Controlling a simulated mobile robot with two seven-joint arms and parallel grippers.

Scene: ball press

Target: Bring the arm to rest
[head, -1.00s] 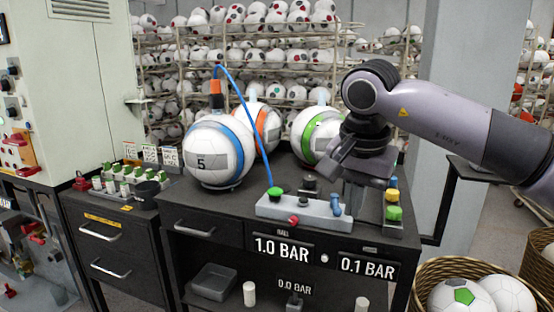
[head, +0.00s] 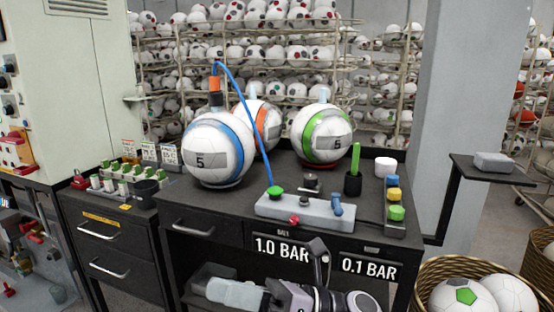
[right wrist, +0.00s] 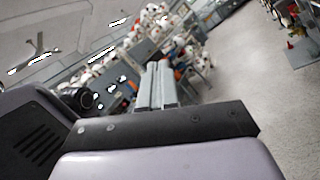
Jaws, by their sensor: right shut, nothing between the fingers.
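My right gripper (head: 215,290) is low in the head view, in front of the bench and near its lower shelf. Its jaws are shut and empty, and they also show shut in the right wrist view (right wrist: 157,88). Nothing is held. The right arm comes in along the bottom edge, mostly cut off by the frame. My left gripper is not in view.
The black bench (head: 345,195) carries blue-banded (head: 218,150), orange-banded (head: 268,120) and green-banded (head: 322,135) balls, and a valve block (head: 305,210) with a blue hose. A basket (head: 425,272) of balls stands at the right. A side shelf (head: 480,178) holds a grey box.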

